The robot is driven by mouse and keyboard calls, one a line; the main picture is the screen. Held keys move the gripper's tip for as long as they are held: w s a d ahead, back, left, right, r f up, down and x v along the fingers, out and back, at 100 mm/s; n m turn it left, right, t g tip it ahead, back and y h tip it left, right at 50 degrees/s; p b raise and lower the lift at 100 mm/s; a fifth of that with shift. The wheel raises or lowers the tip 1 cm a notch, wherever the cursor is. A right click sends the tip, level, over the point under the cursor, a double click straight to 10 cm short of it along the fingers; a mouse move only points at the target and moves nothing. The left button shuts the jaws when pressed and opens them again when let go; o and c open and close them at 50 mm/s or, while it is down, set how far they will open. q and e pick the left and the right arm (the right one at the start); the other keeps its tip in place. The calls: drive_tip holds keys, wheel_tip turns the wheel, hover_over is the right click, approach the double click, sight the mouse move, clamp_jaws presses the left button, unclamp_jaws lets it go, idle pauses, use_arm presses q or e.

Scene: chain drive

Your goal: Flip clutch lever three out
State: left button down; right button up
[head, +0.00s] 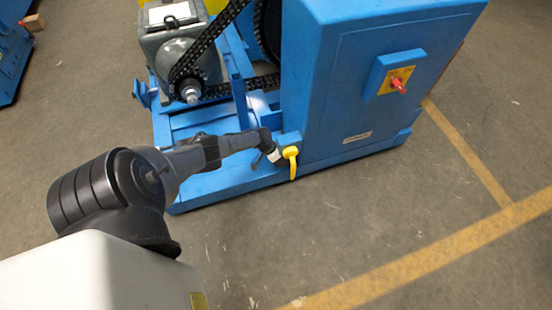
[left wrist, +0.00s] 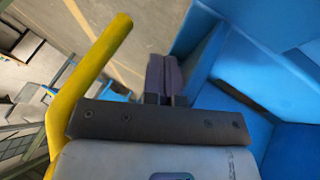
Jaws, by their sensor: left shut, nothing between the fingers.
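A yellow lever (head: 291,160) sticks out at the lower corner of the blue machine housing (head: 345,100), with its free end pointing down toward the floor in the head view. No number shows on it. My left gripper (head: 274,157) is just left of the lever, close beside it. In the left wrist view the lever (left wrist: 92,82) runs along the left side of my left gripper (left wrist: 163,75). The fingers are together with nothing between them, and the lever is outside them. Whether the gripper touches the lever cannot be told. My right gripper is not in view.
The blue base frame (head: 225,185) lies under my forearm. A black chain (head: 205,40) runs over a sprocket by a grey motor (head: 175,48). A red switch on a yellow plate (head: 397,82) is on the housing. The floor in front is clear, with yellow lines (head: 430,255).

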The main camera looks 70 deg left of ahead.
sight(292, 168)
use_arm(q)
drive_tip(key=d, duration=0.3)
drive_tip(key=shift+w+d+r, duration=0.15)
drive_tip(key=shift+d, duration=0.2)
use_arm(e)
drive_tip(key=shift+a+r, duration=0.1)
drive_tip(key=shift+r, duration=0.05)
use_arm(q)
drive_tip(key=shift+a, duration=0.1)
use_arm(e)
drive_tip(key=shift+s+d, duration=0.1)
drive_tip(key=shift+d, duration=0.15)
